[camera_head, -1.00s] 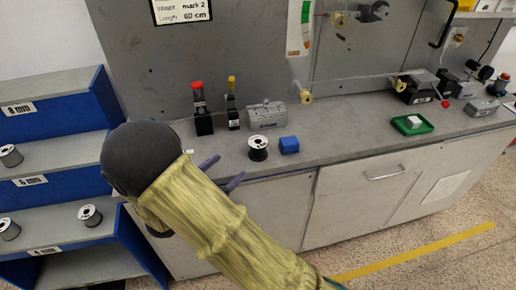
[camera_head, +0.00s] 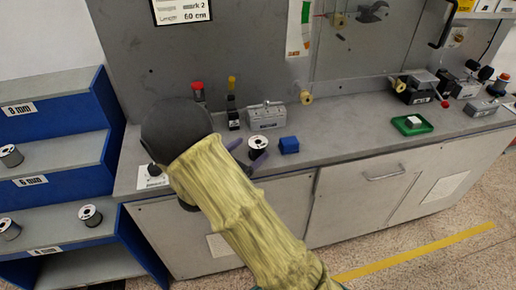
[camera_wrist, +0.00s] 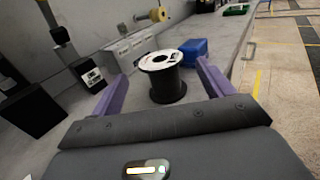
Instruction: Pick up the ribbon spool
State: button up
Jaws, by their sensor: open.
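The ribbon spool (camera_head: 258,142), black with a white top flange and a centre hole, stands upright on the grey workbench near its front edge. In the wrist view the spool (camera_wrist: 167,84) sits between and slightly beyond the two purple fingers. My gripper (camera_head: 247,152) is open around the near side of the spool, one finger to each side, with a visible gap to each in the wrist view (camera_wrist: 160,88). The head view partly hides the spool's lower part behind a finger.
A blue block (camera_head: 289,145) stands close to the right of the spool. A grey metal fixture (camera_head: 268,115) is behind it. Red-topped and yellow-topped tools stand to the left. A green tray (camera_head: 411,126) is farther right. Blue shelves (camera_head: 50,125) with more spools are at left.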

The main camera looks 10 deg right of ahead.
aim_at(252, 150)
jog(key=x, duration=0.4)
jog(key=shift+d, duration=0.15)
jog(key=c, duration=1.1)
